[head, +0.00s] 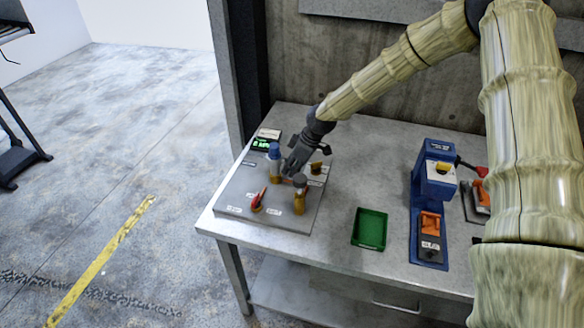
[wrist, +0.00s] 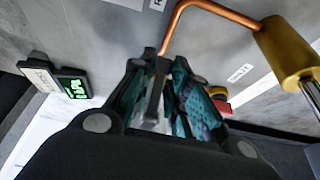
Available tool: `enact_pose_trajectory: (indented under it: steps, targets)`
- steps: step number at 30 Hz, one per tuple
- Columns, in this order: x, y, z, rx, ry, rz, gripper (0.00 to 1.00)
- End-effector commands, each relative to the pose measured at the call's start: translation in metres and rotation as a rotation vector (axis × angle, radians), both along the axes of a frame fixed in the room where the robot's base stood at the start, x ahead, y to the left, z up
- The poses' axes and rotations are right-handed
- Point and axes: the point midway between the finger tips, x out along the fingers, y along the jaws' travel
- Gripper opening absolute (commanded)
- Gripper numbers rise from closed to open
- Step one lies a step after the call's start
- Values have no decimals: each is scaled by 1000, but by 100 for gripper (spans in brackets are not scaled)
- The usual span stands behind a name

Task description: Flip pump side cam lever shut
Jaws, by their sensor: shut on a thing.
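A grey panel (head: 240,190) lies on the left part of the bench and carries the pump fittings. A blue-topped brass fitting (head: 274,165) and a brass cylinder with a grey top (head: 299,200) stand on it. A small red lever (head: 261,194) is near its front. My gripper (head: 287,172) is low over the panel between the two fittings. In the wrist view, a copper pipe (wrist: 215,8) runs to a brass cylinder (wrist: 285,48). My fingers (wrist: 158,100) are shut on a narrow grey piece (wrist: 152,88) near the pipe's end. Whether it is the cam lever is unclear, and its lower part is hidden.
A display with green digits (head: 262,143) sits at the panel's back left; it also shows in the wrist view (wrist: 74,88). A green tray (head: 370,229) and a blue stand (head: 421,200) are to the right. Bare bench lies between panel and tray.

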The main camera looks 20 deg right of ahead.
Motion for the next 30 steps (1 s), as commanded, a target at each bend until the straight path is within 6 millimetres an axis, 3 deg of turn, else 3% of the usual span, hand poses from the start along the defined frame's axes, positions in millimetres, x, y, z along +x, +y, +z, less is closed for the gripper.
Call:
enact_pose_trajectory:
  steps: [22, 23, 24, 30]
  targets:
    - [2, 2, -2, 86, -59, 0, 0]
    - [2, 2, -2, 85, -58, 0, 23]
    - [2, 2, -2, 85, -58, 0, 30]
    - [2, 2, -2, 85, -58, 0, 31]
